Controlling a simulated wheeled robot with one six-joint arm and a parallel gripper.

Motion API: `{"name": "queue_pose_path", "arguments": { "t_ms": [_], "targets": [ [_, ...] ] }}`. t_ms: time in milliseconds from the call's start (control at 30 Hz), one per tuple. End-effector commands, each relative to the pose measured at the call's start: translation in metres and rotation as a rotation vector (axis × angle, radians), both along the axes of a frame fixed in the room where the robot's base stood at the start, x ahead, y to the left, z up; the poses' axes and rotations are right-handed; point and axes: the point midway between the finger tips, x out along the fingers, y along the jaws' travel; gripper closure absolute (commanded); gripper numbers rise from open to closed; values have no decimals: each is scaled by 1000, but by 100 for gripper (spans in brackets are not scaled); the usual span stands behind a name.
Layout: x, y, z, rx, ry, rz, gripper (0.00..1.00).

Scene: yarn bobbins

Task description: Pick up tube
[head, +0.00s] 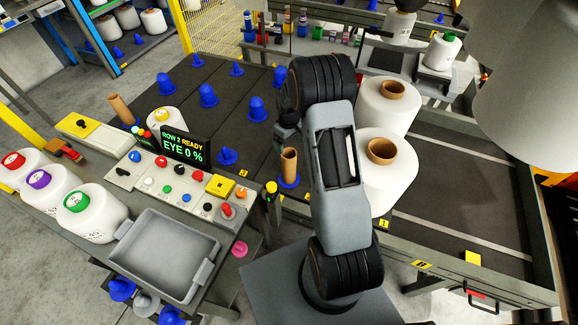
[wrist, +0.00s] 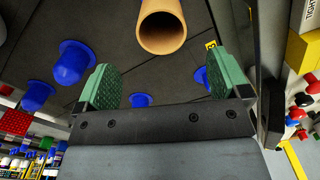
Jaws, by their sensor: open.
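A brown cardboard tube (head: 289,165) stands upright on a blue peg base at the front edge of the dark peg table, just left of my arm in the head view. A second brown tube (head: 121,109) leans at the table's left side. In the wrist view a brown tube (wrist: 163,28), seemingly the one near my arm, shows its hollow end at the top. My gripper (wrist: 158,76) is open, with green pads apart and nothing between them. The tube lies beyond the fingertips, roughly centred between them. My gripper is mostly hidden behind my arm in the head view.
Several blue pegs (head: 208,95) stand on the dark table (head: 185,88). Large white bobbins (head: 390,185) stand right of my arm. A control panel (head: 170,185) with an "EYE 0 %" display and a grey tray (head: 165,255) are at the front left.

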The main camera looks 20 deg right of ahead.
Motion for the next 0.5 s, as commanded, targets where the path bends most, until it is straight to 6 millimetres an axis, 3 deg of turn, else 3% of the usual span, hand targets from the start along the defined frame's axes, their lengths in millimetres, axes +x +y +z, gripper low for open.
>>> {"name": "queue_pose_path", "arguments": {
  "t_ms": [200,500],
  "targets": [
    [0,1,-31,1,1,0,6],
    [-1,1,-48,0,2,-1,6]
  ]
}}
